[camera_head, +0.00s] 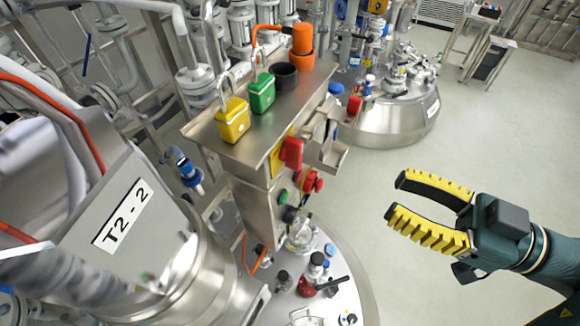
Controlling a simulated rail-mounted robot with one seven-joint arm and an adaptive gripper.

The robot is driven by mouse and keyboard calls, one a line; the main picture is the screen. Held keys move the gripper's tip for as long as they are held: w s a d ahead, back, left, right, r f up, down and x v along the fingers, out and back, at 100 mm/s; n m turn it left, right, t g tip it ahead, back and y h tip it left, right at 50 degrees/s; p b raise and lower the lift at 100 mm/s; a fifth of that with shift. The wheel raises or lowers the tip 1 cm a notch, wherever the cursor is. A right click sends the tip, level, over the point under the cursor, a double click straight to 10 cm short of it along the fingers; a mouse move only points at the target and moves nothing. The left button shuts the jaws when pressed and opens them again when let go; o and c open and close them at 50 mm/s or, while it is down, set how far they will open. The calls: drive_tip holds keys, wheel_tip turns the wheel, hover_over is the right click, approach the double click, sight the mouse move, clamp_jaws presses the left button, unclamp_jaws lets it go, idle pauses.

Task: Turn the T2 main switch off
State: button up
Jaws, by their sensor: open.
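A steel control box (250,200) stands in the middle, beside a vessel labelled T2 - 2 (122,215). A red switch handle (291,152) on a yellow plate (276,160) sits high on the box's front face; I take it as the main switch. Its exact setting is hard to read from this steep angle. Lower on the same face are a red mushroom button (312,182) and a green button (283,196). My gripper (396,197) is open and empty, to the right of the box and apart from it, its yellow-padded fingers pointing left toward the box.
A yellow padlock (233,120), a green padlock (262,93), a black cup (284,76) and an orange cylinder (303,40) stand on the box's top. A small steel holder (326,150) juts from its right side. Another vessel (395,120) stands behind. Open floor lies right.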

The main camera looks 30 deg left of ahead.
sight(301, 155)
drive_tip(key=a+p, duration=0.1)
drive_tip(key=a, duration=1.5)
drive_tip(key=shift+r, duration=0.1)
drive_tip(key=shift+o, duration=0.2)
clamp_jaws()
